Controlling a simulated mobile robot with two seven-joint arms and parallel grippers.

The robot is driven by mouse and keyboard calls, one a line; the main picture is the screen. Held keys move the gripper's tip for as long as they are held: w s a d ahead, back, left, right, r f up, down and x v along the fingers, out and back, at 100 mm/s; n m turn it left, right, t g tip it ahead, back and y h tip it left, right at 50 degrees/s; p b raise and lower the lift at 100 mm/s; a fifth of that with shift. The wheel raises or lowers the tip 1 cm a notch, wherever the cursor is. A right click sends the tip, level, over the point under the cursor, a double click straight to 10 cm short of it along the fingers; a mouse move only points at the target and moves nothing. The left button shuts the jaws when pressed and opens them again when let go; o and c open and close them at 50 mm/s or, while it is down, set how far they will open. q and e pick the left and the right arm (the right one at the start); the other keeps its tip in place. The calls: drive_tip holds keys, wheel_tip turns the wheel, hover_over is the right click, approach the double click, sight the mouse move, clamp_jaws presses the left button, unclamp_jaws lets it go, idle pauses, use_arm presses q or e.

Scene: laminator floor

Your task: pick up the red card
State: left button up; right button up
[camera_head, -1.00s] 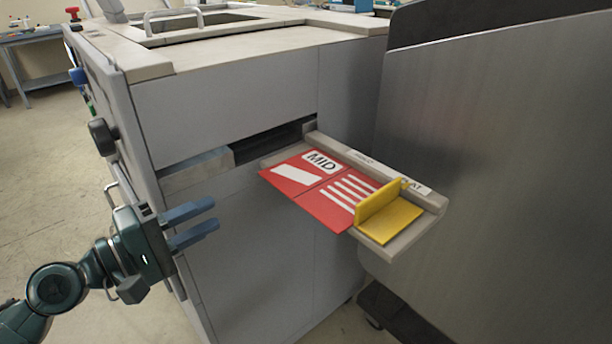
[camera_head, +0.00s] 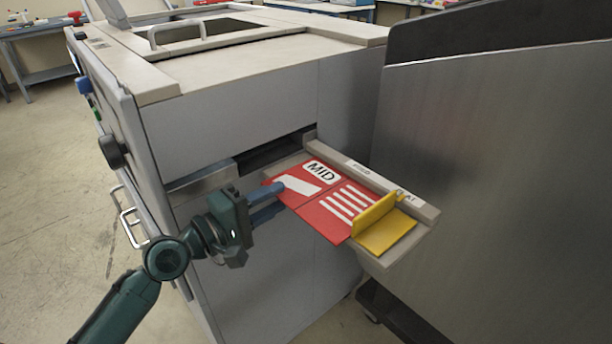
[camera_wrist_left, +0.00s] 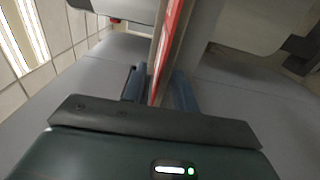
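The red card (camera_head: 318,215), with white stripes and a "MID" label, lies on the small tray (camera_head: 425,215) that sticks out of the machine's side. Its left edge overhangs the tray. My left gripper (camera_head: 280,197) is at that left edge, one blue finger over the card's top and the other lower, partly hidden. In the left wrist view, the card (camera_wrist_left: 168,45) shows edge-on between the fingers (camera_wrist_left: 159,84), which stand apart with space around it. The gripper looks open. My right gripper is out of view.
A yellow angled block (camera_head: 388,236) sits at the tray's outer end, against the card. The light grey machine (camera_head: 240,110) stands behind with a dark slot above the tray. A large metal panel (camera_head: 490,180) closes off the right side.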

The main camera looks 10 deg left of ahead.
use_arm(q)
drive_tip(key=shift+c, duration=0.2)
clamp_jaws()
idle(0.4)
